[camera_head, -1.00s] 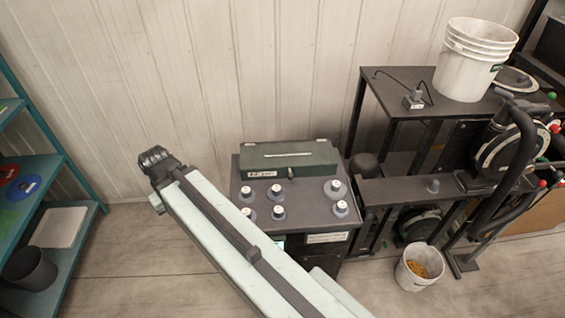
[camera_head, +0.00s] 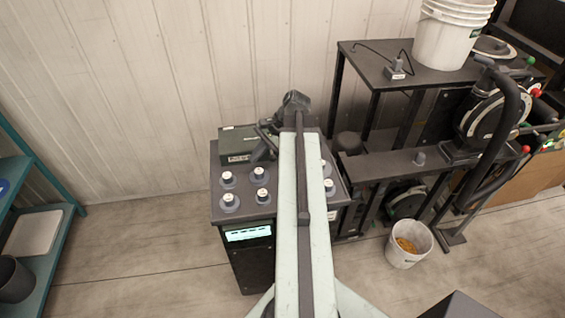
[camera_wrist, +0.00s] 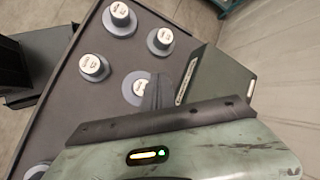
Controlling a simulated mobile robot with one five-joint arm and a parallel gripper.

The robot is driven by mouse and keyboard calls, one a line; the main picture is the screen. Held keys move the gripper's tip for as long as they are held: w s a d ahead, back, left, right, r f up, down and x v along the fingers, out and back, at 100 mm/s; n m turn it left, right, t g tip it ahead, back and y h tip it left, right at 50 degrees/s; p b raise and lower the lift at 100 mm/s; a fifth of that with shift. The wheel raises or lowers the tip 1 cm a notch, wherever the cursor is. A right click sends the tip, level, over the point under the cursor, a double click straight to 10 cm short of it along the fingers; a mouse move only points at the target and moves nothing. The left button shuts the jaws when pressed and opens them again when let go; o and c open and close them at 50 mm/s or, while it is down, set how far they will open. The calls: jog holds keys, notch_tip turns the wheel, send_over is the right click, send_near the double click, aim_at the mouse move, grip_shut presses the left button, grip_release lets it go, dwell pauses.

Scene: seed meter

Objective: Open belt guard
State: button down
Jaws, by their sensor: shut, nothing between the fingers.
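No part is clearly recognisable as the belt guard. The dark machine (camera_head: 380,165) stands right of my arm in the head view, with a round pale-rimmed housing (camera_head: 482,120) and a thick curved black tube (camera_head: 513,110). A lower dark wheel (camera_head: 405,196) shows under its beam. My gripper (camera_head: 262,150) hangs from the end of my raised arm over the cabinet top, beside the green box, well left of that machine. In the wrist view, its dark fingers (camera_wrist: 157,92) are together and empty, above the knobs.
The cabinet (camera_head: 240,212) carries several capped knobs (camera_head: 229,201) and a green box (camera_head: 236,143); the box also shows in the wrist view (camera_wrist: 218,85). White buckets (camera_head: 450,35) stand on the machine's upper shelf. Teal shelving (camera_head: 55,250) is left.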

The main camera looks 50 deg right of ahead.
jog(key=s+d+r+m+t+b, duration=0.1)
jog(key=s+d+m+t, duration=0.3)
jog(key=s+d+m, duration=0.55)
jog(key=w+f+n+b, duration=0.1)
jog(key=f+b, duration=0.1)
jog(key=w+f+n+b, duration=0.1)
jog(key=w+f+b, duration=0.1)
jog(key=w+f+n+b, duration=0.1)
jog(key=w+f+b, duration=0.1)
jog(key=b, duration=0.1)
jog(key=shift+a+f, duration=0.15)
jog(key=shift+w+a+f, duration=0.15)
jog(key=shift+w, duration=0.1)
